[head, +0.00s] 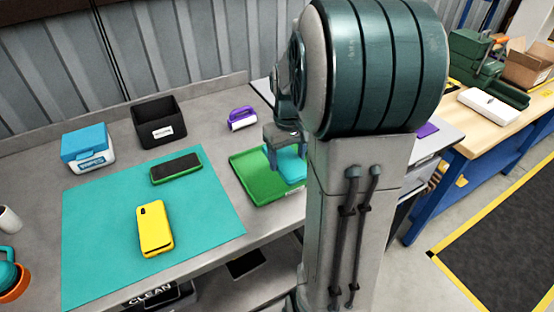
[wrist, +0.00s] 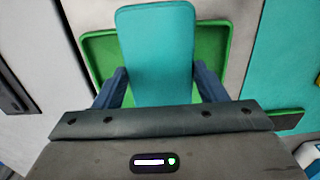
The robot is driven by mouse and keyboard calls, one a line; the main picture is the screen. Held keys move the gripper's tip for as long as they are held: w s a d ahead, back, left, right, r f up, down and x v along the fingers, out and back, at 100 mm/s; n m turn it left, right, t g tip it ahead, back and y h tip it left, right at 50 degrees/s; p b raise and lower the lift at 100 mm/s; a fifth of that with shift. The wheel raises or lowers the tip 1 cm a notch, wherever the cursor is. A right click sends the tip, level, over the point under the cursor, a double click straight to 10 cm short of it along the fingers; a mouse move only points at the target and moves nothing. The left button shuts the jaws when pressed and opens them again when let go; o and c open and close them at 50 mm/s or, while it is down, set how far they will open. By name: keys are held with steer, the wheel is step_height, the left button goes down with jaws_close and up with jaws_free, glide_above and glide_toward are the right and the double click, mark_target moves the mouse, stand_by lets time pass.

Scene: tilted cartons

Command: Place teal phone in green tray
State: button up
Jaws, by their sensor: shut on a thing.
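The teal phone (wrist: 155,50) is held between the two fingers of my gripper (wrist: 160,88), with its flat face toward the wrist camera. In the head view the teal phone (head: 291,169) shows below my gripper (head: 285,150), partly hidden by the fingers and my arm. The green tray (head: 250,178) lies on the grey table, and its rim also shows behind the phone in the wrist view (wrist: 98,62). The phone is over the tray; I cannot tell whether it touches the tray floor.
A teal mat (head: 105,215) left of the tray bears a yellow phone (head: 155,229) and a dark-faced green phone (head: 177,168). A black bin (head: 159,124), a blue-and-white box (head: 88,149) and a purple-handled item (head: 242,118) stand toward the back.

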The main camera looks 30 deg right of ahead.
steer(key=w+f, duration=0.1)
steer(key=w, duration=0.1)
steer(key=w+f, duration=0.1)
steer(key=w, duration=0.1)
steer(key=w+f, duration=0.1)
steer(key=w, duration=0.1)
steer(key=shift+d+f+p, duration=0.3)
steer(key=shift+f+p, duration=0.05)
steer(key=shift+p, duration=0.05)
steer(key=shift+f, duration=1.95)
steer(key=shift+f, duration=0.15)
steer(key=o, duration=1.2)
